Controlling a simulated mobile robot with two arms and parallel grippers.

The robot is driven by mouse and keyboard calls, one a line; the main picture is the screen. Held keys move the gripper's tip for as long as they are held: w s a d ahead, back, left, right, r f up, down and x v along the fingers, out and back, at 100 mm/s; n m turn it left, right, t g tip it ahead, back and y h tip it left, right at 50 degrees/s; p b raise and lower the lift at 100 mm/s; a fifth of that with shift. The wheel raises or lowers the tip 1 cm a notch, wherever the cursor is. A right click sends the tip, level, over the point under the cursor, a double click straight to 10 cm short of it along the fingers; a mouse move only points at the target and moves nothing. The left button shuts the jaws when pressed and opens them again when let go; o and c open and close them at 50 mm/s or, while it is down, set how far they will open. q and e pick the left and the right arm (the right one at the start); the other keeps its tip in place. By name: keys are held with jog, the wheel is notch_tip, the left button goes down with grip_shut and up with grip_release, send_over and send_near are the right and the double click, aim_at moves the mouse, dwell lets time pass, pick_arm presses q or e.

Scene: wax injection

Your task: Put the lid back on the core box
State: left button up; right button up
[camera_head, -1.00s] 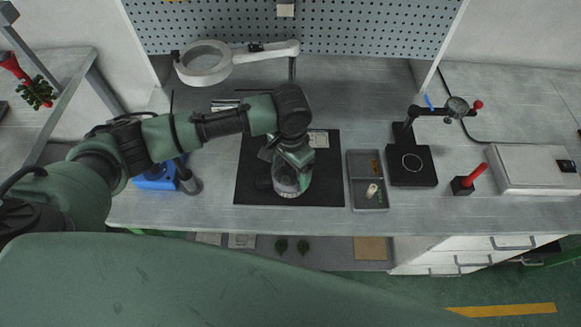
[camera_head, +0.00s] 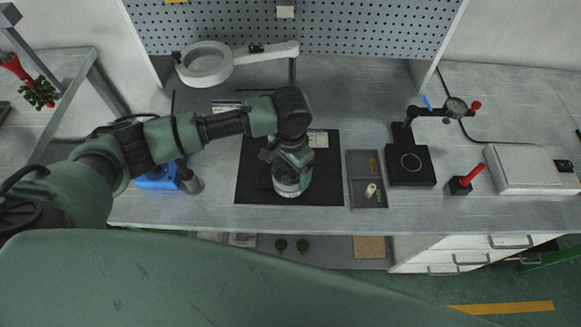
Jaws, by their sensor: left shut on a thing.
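My left gripper (camera_head: 291,186) points down over the black mat (camera_head: 250,192) in the middle of the bench. Whether lid and box touch cannot be seen. My right gripper is not in view.
A grey tray (camera_head: 354,202) with small parts is right of the mat. A black stand (camera_head: 410,178), a red-handled tool (camera_head: 468,179) and a white case (camera_head: 525,168) stand further right. A magnifier lamp (camera_head: 205,64) is behind. A pale flat piece (camera_head: 318,139) lies at the mat's back edge.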

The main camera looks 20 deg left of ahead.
pick_arm(q)
jog(key=shift+f+p, duration=0.15)
jog(key=shift+p, duration=0.8)
dwell(0.8)
jog(key=o, duration=1.4)
jog(key=shift+r+p, duration=3.55)
jog(key=shift+p, duration=0.7)
